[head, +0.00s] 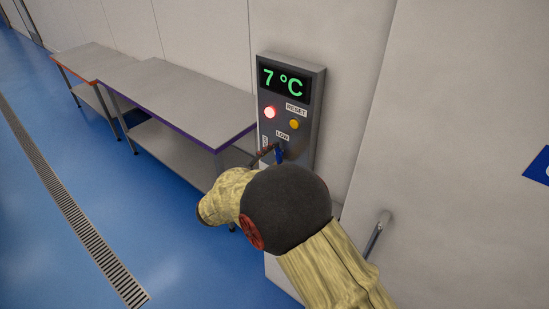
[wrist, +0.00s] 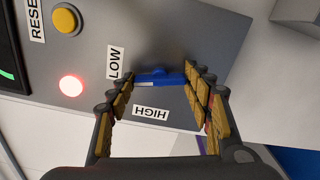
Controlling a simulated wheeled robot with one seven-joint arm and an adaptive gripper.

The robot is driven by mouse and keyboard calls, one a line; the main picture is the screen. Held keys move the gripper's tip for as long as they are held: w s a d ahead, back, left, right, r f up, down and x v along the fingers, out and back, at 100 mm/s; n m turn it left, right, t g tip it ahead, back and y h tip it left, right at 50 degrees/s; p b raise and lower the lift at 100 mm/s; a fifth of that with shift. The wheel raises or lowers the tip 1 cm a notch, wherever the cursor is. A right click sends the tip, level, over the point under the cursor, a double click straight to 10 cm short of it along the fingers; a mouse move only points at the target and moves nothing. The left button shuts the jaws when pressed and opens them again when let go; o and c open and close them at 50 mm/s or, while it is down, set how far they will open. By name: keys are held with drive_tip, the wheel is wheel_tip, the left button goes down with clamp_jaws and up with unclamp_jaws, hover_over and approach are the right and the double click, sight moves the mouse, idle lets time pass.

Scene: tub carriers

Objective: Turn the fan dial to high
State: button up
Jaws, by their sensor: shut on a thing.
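The fan dial is a blue bar-shaped knob (wrist: 160,78) on the grey control panel (wrist: 195,40). In the wrist view one end of the bar lies toward the LOW label (wrist: 115,62); the HIGH label (wrist: 151,113) sits below it. My gripper (wrist: 160,82) has its fingers at both ends of the dial and is shut on it. In the head view the dial (head: 279,152) shows only partly below the LOW label (head: 282,135), with my gripper (head: 275,153) at it; my arm hides the lower panel.
A lit red lamp (head: 270,112), a yellow RESET button (head: 294,124) and a green 7 °C display (head: 283,82) are above the dial. Steel tables (head: 180,100) stand to the left. A handle (head: 378,232) projects at the right.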

drive_tip(key=n+p, duration=0.1)
drive_tip(key=n, duration=0.2)
drive_tip(key=shift+n, duration=0.4)
drive_tip(key=n+p, duration=0.1)
drive_tip(key=n, duration=0.2)
drive_tip(key=shift+n, duration=0.3)
drive_tip(key=n+p, duration=0.2)
drive_tip(key=n, duration=0.1)
drive_tip(key=shift+n+p, duration=1.4)
drive_tip(key=shift+n, duration=0.8)
drive_tip(key=o, duration=1)
drive_tip(key=shift+o, duration=0.8)
drive_tip(key=shift+a, duration=0.1)
